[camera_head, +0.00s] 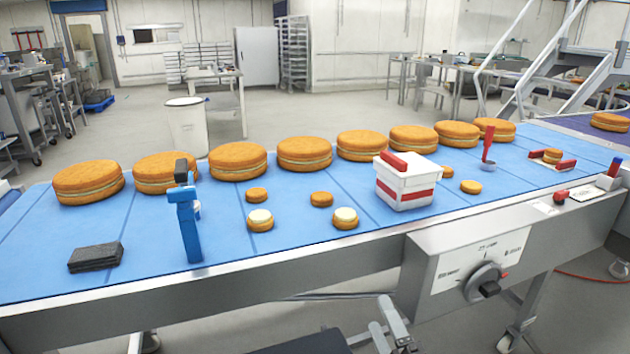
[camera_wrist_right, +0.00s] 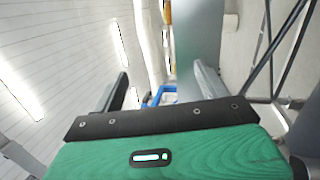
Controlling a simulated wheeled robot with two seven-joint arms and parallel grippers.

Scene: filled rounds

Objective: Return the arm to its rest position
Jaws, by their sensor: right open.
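My right gripper (camera_head: 391,325) shows at the bottom of the head view, low in front of the conveyor and apart from it. In the right wrist view its two fingers (camera_wrist_right: 163,88) stand apart with nothing between them. My left gripper is not in the head view. The blue conveyor belt (camera_head: 340,225) carries a row of large filled rounds (camera_head: 305,153) along its far side. Smaller rounds (camera_head: 321,199) lie nearer, and two of them, such as the one at front (camera_head: 345,218), have pale tops.
A white box with a red band (camera_head: 404,185) stands on the belt. A blue upright tool (camera_head: 187,220) and a dark block (camera_head: 95,257) are at left. A control panel with a knob (camera_head: 484,281) juts from the conveyor's front edge. A white bin (camera_head: 187,128) stands behind.

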